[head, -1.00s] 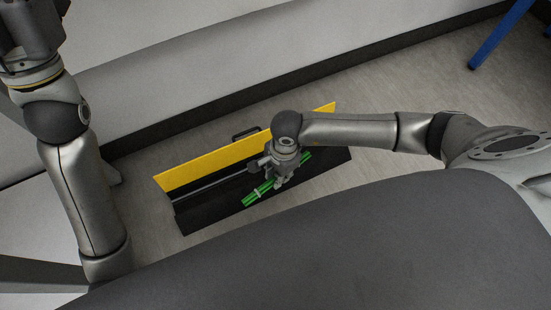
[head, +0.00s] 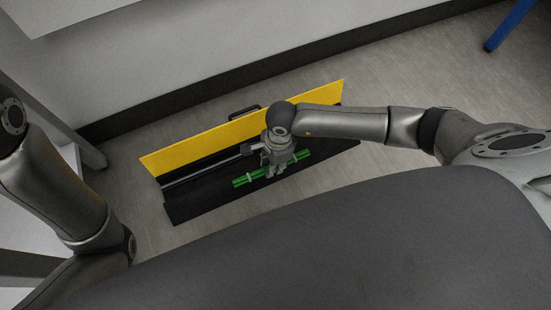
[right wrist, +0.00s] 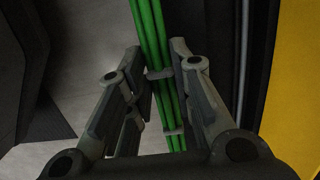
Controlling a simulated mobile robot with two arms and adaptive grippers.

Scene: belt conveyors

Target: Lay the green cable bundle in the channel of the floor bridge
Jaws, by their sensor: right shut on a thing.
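The green cable bundle (head: 243,181) is a straight bunch of thin green cables with pale ties. My right gripper (head: 275,172) is shut on it near its middle; the right wrist view shows the bundle (right wrist: 149,30) running between the fingers. The floor bridge (head: 200,205) is black and lies on the floor with its yellow lid (head: 195,156) raised along the far side. The bundle is above the black near part, roughly parallel to the channel (head: 205,172), which shows as a pale-edged strip beside the lid. The bundle's exact height is unclear. My left gripper is out of view.
A black handle (head: 244,112) stands behind the lid. A pale wall with a dark base strip (head: 300,70) runs behind the bridge. A blue leg (head: 508,25) is at the upper right. Bare floor (head: 400,80) lies right of the bridge.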

